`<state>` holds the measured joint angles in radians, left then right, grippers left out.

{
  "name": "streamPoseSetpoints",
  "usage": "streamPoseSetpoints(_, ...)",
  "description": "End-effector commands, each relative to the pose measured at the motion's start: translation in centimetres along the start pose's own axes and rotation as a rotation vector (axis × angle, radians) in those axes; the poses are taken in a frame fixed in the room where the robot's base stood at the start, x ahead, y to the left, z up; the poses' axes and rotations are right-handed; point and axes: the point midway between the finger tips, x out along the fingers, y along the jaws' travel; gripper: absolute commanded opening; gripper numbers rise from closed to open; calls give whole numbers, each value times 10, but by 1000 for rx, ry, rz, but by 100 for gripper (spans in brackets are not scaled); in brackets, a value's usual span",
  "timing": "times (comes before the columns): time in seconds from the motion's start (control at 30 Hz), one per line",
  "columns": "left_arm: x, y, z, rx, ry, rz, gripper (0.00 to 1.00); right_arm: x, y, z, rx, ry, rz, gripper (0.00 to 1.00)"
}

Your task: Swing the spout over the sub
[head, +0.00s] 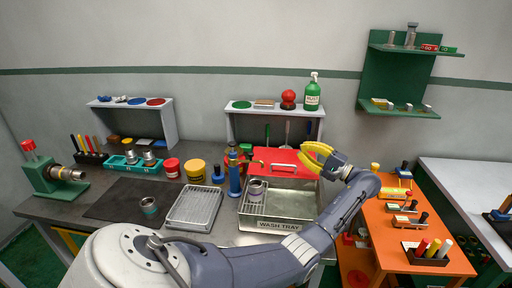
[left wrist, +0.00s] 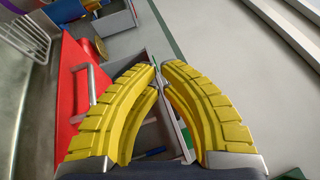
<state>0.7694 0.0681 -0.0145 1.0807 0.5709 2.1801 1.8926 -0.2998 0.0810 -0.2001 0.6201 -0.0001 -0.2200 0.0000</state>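A small grey cylindrical sub (head: 256,188) stands on the rack at the left end of the wash tray (head: 272,225). A blue upright post (head: 235,181) stands just left of the tray, with a green arm (head: 246,161) near its top that looks like the spout; its exact direction is too small to tell. My left gripper (head: 311,153) has yellow fingers and is above the red lid, to the right of the spout and the sub. In the left wrist view its fingertips (left wrist: 158,65) come together with nothing between them. My right gripper is not in view.
The red lid with a handle (head: 283,168) lies behind the tray and shows in the left wrist view (left wrist: 70,88). A drain rack (head: 196,209) and a yellow jar (head: 195,170) stand left. An orange bench (head: 390,240) stands right. A white shelf (head: 229,125) is behind.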

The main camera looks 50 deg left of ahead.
Motion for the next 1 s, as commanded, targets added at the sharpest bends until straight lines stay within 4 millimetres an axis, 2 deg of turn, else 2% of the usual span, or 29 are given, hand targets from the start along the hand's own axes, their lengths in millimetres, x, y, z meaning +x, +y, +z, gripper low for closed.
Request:
streamPoseSetpoints(0.03, 11, 2, 2, -74, -23, 71, 0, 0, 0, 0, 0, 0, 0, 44)
streamPoseSetpoints(0.1, 21, 7, 4, -163, -50, 152, 0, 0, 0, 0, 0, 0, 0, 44)
streamPoseSetpoints(0.3, 35, 15, 5, -285, -95, 263, 0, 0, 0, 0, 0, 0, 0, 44)
streamPoseSetpoints(0.47, 49, 20, 6, -293, -100, 271, 0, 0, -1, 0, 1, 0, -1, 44)
streamPoseSetpoints(0.9, 123, 40, 11, -291, -99, 267, 0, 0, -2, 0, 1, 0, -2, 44)
streamPoseSetpoints(0.97, 132, 43, 12, -290, -99, 265, 0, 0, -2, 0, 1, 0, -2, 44)
streamPoseSetpoints(1.0, 130, 46, 16, -290, -96, 268, 0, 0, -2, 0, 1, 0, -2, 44)
